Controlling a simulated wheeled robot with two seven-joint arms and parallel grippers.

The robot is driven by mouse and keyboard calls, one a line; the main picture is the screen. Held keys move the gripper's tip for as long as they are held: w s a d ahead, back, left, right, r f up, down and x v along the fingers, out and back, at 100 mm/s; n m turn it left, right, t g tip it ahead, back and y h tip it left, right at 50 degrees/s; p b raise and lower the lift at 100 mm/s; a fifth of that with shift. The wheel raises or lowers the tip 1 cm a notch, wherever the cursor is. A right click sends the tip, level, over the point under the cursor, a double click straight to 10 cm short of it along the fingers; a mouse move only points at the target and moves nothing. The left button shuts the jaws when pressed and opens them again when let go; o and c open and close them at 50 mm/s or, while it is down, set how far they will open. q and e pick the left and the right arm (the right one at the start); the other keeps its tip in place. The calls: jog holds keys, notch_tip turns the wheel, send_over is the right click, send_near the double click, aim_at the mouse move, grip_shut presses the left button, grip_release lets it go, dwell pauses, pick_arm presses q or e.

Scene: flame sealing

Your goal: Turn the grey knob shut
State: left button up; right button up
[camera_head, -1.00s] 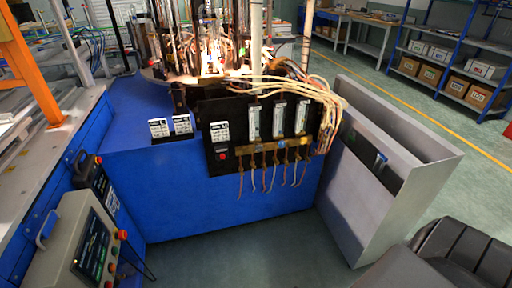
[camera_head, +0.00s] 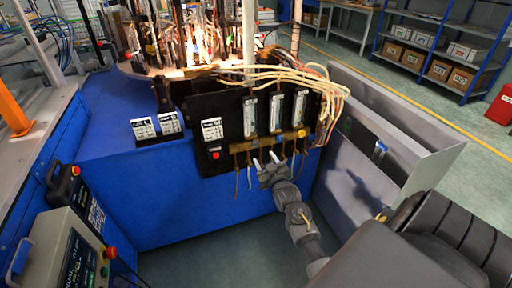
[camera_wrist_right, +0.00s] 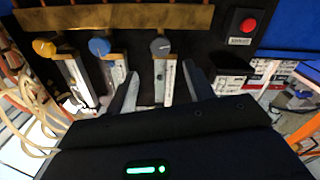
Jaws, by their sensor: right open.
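The grey knob (camera_wrist_right: 160,46) sits on a brass fitting, at the end of a row with a blue knob (camera_wrist_right: 99,46) and a yellow knob (camera_wrist_right: 44,48) in the right wrist view. My right gripper (camera_wrist_right: 160,78) is open, with one finger on each side of the line below the grey knob. The fingers appear short of the knob and hold nothing. In the head view my right gripper (camera_head: 265,160) is just below the brass bar (camera_head: 240,147) on the black panel. The grey knob is too small there to tell clearly. My left gripper is out of view.
A red button (camera_wrist_right: 248,26) is beside the knobs on the panel. Pale hoses (camera_head: 290,76) loop over the panel's top right. Thin tubes hang below the bar. A grey metal bin (camera_head: 440,160) stands to the right, and a control box (camera_head: 60,245) at lower left.

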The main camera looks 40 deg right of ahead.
aim_at(256, 145)
jog(key=x, duration=0.8)
jog(key=shift+w, duration=0.2)
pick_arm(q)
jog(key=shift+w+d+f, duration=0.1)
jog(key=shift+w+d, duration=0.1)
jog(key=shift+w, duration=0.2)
pick_arm(e)
jog(key=shift+w+d, duration=0.15)
jog(key=shift+w, duration=0.2)
jog(key=shift+c, duration=0.2)
jog(key=c, duration=0.9)
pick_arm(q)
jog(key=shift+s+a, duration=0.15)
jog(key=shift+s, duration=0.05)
